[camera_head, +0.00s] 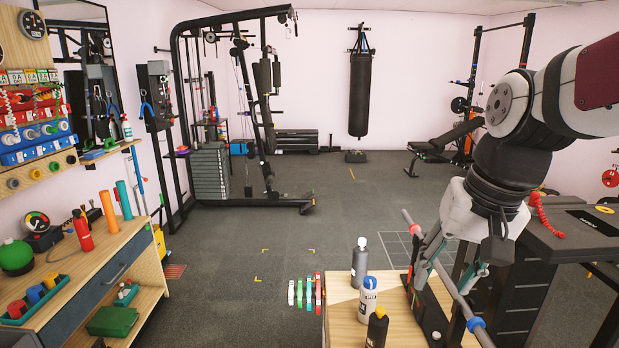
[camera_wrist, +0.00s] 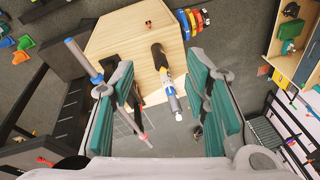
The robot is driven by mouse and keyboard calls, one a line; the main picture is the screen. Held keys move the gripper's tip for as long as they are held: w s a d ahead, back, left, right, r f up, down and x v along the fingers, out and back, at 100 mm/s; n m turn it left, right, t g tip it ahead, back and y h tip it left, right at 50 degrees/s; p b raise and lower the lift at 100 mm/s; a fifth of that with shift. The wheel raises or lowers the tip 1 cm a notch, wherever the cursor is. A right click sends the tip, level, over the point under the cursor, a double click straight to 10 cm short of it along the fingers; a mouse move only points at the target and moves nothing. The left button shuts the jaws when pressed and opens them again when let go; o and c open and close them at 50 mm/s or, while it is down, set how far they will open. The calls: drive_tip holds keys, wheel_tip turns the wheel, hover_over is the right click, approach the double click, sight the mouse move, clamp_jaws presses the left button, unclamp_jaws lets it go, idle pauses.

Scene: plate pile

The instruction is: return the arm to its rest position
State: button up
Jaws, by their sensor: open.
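My gripper (camera_head: 455,268) hangs from my arm on the right in the head view, above the right part of the wooden table (camera_head: 343,322). In the wrist view my gripper (camera_wrist: 158,75) has its two teal-padded fingers wide apart, with nothing held between them. Past the fingers, bottles and the wooden tabletop (camera_wrist: 115,40) show below. A grey bar (camera_head: 466,312) with red and blue collars runs slanted behind and beside the fingers in the head view. The bar (camera_wrist: 82,60) lies left of the gap in the wrist view. My arm is bent, and partly out of frame.
A dark bottle (camera_head: 361,262), a white bottle (camera_head: 367,300) and a yellow-capped black bottle (camera_head: 377,328) stand on the table. Coloured plates (camera_head: 307,292) stand at its left edge. A dark bench (camera_head: 545,245) is close on the right. The middle floor is clear.

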drive_tip(key=s+n+t+h+p, duration=0.1)
drive_tip(key=s+n, duration=0.2)
drive_tip(key=s, duration=1.2)
drive_tip(key=shift+d+f+t, duration=0.15)
drive_tip(key=shift+f+t, duration=0.15)
idle(0.7)
